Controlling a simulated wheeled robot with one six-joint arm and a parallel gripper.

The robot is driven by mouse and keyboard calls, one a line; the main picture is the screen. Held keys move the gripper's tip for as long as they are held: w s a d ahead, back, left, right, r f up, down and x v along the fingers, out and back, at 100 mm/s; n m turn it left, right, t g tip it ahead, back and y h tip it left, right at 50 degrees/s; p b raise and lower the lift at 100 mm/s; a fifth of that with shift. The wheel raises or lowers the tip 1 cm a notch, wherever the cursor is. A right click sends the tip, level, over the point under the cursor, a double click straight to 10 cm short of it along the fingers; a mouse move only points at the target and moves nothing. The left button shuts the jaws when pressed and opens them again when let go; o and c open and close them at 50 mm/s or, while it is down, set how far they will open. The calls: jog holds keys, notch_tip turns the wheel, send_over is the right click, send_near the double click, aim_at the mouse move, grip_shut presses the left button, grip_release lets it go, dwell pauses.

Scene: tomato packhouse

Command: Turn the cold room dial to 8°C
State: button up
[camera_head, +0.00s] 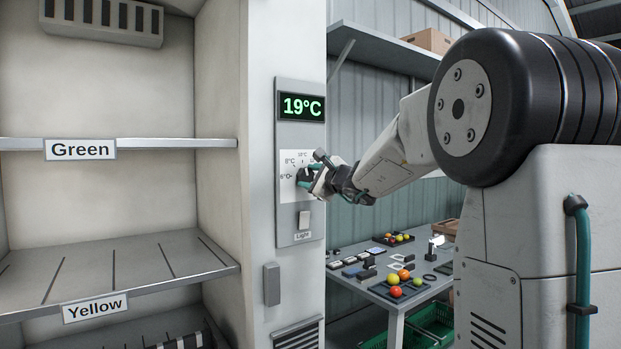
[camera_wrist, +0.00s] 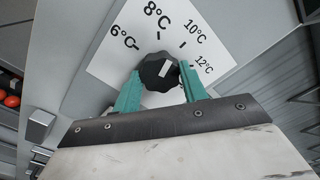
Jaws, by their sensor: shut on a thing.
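The cold room dial (camera_wrist: 156,72) is a round black knob on a white scale plate (camera_wrist: 112,62) marked 6, 8, 10 and 12°C. Its white mark sits right of centre and slants up toward the 10–12°C side; I cannot tell the exact reading. My gripper (camera_wrist: 160,71) is shut on the dial, with one teal finger on each side. In the head view, my gripper (camera_head: 310,183) reaches the panel (camera_head: 285,220) from the right and mostly hides the dial. The green display (camera_head: 301,107) above reads 19°C.
A light switch (camera_head: 304,220) sits below the dial. Left are shelves labelled Green (camera_head: 80,149) and Yellow (camera_head: 94,308). Behind my arm, a grey table (camera_head: 345,256) holds tomatoes, trays and small items, with a green crate (camera_head: 428,327) beneath.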

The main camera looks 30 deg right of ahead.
jog(key=n, duration=0.5)
jog(key=shift+f, duration=0.1)
jog(key=shift+n, duration=0.4)
jog(key=o, duration=1)
jog(key=shift+c, duration=0.2)
jog(key=shift+s, duration=0.1)
jog(key=s, duration=0.7)
jog(key=shift+s, duration=0.35)
jog(key=shift+d, duration=0.1)
